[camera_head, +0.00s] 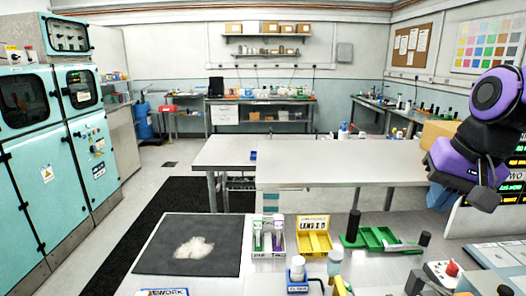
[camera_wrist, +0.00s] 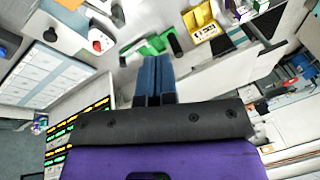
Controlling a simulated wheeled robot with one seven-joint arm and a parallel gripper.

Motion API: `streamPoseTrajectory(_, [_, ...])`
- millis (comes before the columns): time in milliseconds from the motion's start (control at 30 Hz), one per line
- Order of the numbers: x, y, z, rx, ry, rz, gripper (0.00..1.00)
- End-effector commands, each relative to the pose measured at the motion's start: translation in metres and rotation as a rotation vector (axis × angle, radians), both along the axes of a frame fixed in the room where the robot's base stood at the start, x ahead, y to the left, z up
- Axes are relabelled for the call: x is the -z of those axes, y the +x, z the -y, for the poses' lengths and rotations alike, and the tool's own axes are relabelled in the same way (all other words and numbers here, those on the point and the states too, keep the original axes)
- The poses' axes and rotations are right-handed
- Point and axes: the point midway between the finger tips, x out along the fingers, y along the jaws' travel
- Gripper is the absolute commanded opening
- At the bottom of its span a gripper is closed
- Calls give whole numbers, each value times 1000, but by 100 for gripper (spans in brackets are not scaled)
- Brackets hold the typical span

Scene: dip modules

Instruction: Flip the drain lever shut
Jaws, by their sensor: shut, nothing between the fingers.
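My gripper (camera_head: 485,199) is at the right of the head view, raised above the bench and clear of everything on it. In the wrist view its two blue fingers (camera_wrist: 153,78) lie side by side, closed and empty. I cannot pick out the drain lever for certain. A green tray-like piece (camera_head: 372,237) with dark upright cylinders and a grey bar stands on the near bench; it also shows beyond my fingertips in the wrist view (camera_wrist: 150,46). A white box with a red knob (camera_head: 451,268) stands to its right, also visible in the wrist view (camera_wrist: 98,46).
A yellow bin (camera_head: 314,240) and a rack of tubes (camera_head: 268,240) stand left of the green piece. A dark mat (camera_head: 165,253) covers the bench's left end. Small bottles crowd the front edge. The long table (camera_head: 330,165) behind is mostly clear.

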Motion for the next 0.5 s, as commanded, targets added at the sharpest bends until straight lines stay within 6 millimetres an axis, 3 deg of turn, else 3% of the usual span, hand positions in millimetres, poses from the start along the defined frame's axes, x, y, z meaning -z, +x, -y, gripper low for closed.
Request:
streamPoseTrajectory(300, [-24,-66,8,-200,-170,159,0])
streamPoseTrajectory(467, [-28,-83,10,-253,-228,198,0])
streamPoseTrajectory(500, [-28,-85,10,-259,-236,201,7])
